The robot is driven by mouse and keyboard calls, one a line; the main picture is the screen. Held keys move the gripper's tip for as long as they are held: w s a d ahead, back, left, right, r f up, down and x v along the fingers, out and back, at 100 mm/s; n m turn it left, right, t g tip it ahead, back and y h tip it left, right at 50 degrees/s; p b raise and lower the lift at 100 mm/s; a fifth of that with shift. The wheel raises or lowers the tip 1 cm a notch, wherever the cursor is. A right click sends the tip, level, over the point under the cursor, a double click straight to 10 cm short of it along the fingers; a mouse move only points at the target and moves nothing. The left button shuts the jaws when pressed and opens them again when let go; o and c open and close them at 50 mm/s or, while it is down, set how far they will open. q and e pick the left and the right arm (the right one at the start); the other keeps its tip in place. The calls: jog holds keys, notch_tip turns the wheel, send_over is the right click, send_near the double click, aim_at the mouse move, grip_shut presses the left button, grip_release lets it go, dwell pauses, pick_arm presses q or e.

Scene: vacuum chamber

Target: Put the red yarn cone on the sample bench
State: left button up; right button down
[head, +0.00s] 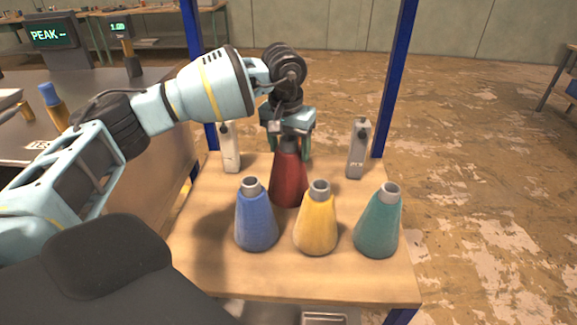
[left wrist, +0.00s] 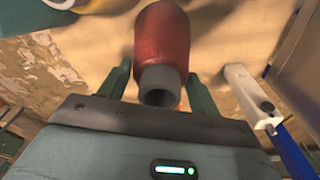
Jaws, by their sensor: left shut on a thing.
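The red yarn cone (head: 288,185) is upright over the wooden shelf top, behind a row of other cones. My left gripper (head: 290,150) comes down from above and is shut on the cone's upper part. In the left wrist view the red cone (left wrist: 162,40), with its grey tip, lies between the two green fingers of my left gripper (left wrist: 158,88). I cannot tell whether the cone's base touches the wood. My right gripper is not in view. A dark-topped bench (head: 150,78) stands at the left; no label on it names it as the sample bench.
Blue (head: 256,222), yellow (head: 316,225) and teal (head: 377,225) cones stand in front of the red one. Pale upright devices stand at left (head: 230,150) and right (head: 356,155). Blue posts (head: 395,80) rise behind.

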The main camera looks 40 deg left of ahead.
pick_arm(q)
jog(key=shift+f, duration=2.15)
jog(key=o, duration=1.8)
jog(key=shift+f, duration=0.1)
jog(key=shift+o, duration=0.2)
notch_tip(320, 180, up, 12)
jog(key=s, duration=0.1)
jog(key=shift+s+d, duration=0.15)
jog(key=shift+s, duration=0.05)
